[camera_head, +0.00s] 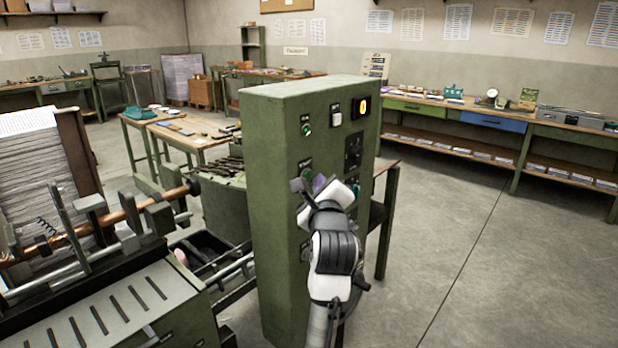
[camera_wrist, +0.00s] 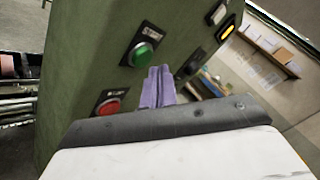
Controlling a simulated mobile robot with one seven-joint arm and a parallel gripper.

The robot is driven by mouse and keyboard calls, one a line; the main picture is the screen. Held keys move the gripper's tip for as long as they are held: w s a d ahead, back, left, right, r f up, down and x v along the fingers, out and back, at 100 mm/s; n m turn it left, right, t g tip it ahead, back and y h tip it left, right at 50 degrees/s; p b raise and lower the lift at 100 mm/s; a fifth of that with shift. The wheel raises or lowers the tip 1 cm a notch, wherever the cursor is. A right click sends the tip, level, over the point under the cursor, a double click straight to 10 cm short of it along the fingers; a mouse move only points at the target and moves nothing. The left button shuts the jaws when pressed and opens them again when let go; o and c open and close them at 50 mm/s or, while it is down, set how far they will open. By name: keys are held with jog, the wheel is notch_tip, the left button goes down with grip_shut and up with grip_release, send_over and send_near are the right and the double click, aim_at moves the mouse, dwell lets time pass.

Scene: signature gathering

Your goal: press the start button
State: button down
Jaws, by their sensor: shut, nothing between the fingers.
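The green control cabinet (camera_head: 285,240) stands in front of me. In the wrist view its panel (camera_wrist: 75,60) carries a round green button (camera_wrist: 143,54) on a black plate. A red button (camera_wrist: 108,106) sits lower on the same panel. I cannot read the labels on their plates. My gripper (camera_wrist: 159,72) is shut and empty, its purple fingertips beside the green button's right side. They do not cover it in this view, and I cannot tell how far they are from the panel. In the head view my gripper (camera_head: 318,183) and arm hide the lower panel.
A press machine (camera_head: 110,300) stands at the left. Workbenches (camera_head: 480,112) line the back wall. The floor (camera_head: 480,260) at the right is clear.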

jog(key=shift+a, duration=0.1)
dwell(0.6)
jog(key=shift+w+a, duration=0.25)
jog(key=shift+w+a+p, duration=0.3)
jog(key=shift+a, duration=0.1)
dwell(0.9)
jog(key=shift+s+d, duration=0.55)
jog(key=shift+d, duration=0.1)
jog(key=shift+d, duration=0.1)
jog(key=s+d, duration=0.1)
jog(key=d, duration=0.1)
jog(key=s+d, duration=0.2)
jog(key=shift+p, duration=0.4)
dwell(0.4)
